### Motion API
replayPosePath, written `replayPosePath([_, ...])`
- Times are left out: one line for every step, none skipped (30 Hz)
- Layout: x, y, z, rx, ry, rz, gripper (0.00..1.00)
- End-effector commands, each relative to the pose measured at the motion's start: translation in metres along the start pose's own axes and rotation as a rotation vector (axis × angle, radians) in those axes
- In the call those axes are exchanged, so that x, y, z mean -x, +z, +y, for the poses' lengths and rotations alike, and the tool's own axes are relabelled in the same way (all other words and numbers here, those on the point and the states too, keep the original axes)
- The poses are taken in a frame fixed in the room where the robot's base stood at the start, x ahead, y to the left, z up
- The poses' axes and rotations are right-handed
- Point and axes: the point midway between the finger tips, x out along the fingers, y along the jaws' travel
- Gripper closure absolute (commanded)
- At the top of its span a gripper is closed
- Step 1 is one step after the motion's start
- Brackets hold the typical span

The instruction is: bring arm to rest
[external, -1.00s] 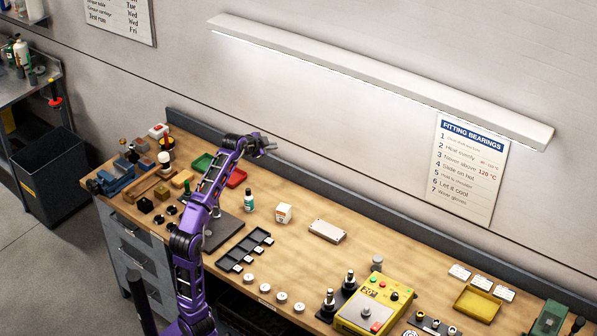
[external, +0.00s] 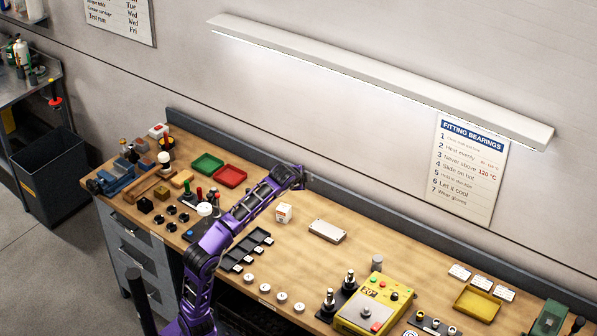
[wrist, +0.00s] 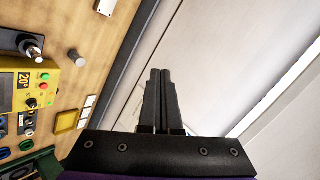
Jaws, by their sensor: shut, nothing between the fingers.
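My purple arm reaches up over the workbench (external: 300,239) in the external view. My gripper (external: 306,179) is at the arm's far end, above the bench near its back edge, small and partly hidden by the wrist. In the wrist view my gripper (wrist: 160,72) shows two dark fingers side by side, closed together and empty. Beyond the fingertips are the wall and the bench's dark back edge. The fingers touch nothing.
A yellow control box (external: 373,305) and a yellow tray (external: 478,304) stand at the bench's right. A white carton (external: 284,213) and a flat metal block (external: 327,231) lie below the arm's end. Green (external: 207,163) and red trays (external: 231,176) sit left. A lamp (external: 380,80) hangs on the wall.

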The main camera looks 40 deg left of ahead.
Motion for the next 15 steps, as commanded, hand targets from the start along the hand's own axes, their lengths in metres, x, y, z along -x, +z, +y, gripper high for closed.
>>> replayPosePath([-0.003,0.002,0.015,0.008,0.015,-0.019,1.00])
replayPosePath([-0.004,0.005,0.022,0.019,0.021,-0.033,1.00])
replayPosePath([-0.006,0.009,0.034,0.034,0.031,-0.051,1.00])
replayPosePath([-0.007,0.013,0.043,0.048,0.038,-0.066,1.00])
replayPosePath([-0.007,0.018,0.052,0.066,0.046,-0.081,1.00])
replayPosePath([-0.006,0.026,0.065,0.094,0.054,-0.102,1.00])
replayPosePath([-0.006,0.034,0.075,0.117,0.061,-0.118,1.00])
replayPosePath([-0.004,0.042,0.085,0.143,0.065,-0.133,1.00])
replayPosePath([-0.001,0.053,0.097,0.180,0.071,-0.151,1.00])
replayPosePath([0.001,0.062,0.106,0.212,0.076,-0.164,1.00])
replayPosePath([0.004,0.071,0.115,0.244,0.080,-0.175,1.00])
replayPosePath([0.009,0.084,0.126,0.288,0.087,-0.188,1.00])
replayPosePath([0.012,0.093,0.135,0.323,0.092,-0.196,1.00])
replayPosePath([0.015,0.103,0.143,0.358,0.098,-0.203,1.00])
replayPosePath([0.020,0.117,0.155,0.408,0.107,-0.209,1.00])
